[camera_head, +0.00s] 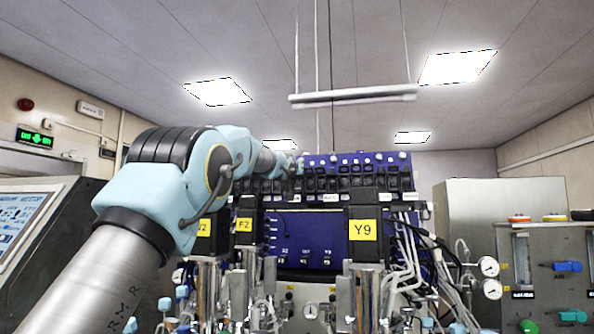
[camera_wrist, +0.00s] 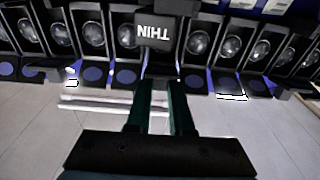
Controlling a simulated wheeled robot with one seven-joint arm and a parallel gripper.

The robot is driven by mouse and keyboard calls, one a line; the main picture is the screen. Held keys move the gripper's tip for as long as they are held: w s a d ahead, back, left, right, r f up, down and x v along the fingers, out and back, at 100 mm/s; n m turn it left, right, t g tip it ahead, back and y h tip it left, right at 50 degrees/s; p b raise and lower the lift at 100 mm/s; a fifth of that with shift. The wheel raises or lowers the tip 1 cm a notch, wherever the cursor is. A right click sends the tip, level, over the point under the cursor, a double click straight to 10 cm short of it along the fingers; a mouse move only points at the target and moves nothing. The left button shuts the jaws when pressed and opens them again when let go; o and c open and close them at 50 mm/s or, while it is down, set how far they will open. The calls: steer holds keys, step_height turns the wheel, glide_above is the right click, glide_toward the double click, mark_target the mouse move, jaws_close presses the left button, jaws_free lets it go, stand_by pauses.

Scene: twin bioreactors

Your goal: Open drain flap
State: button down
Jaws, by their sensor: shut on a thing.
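The fingertips' contact is partly hidden in shadow. In the head view my gripper (camera_head: 299,165) is small and at the left part of the row of black units (camera_head: 335,183) on top of the blue panel. I cannot tell the labelled flap apart there.
Similar black housings with round lenses (camera_wrist: 94,37) stand close on both sides of the flap. Below the row are bioreactor columns with yellow tags such as Y9 (camera_head: 363,230), tubing and cables. A gauge panel (camera_head: 548,270) is at right and a screen console (camera_head: 35,235) at left.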

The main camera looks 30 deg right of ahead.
steer(key=shift+f, duration=0.1)
steer(key=c, duration=0.8)
jaws_free()
steer(key=b+v, duration=0.8)
steer(key=v, duration=0.2)
steer(key=shift+s+a, duration=0.25)
steer(key=shift+s, duration=0.05)
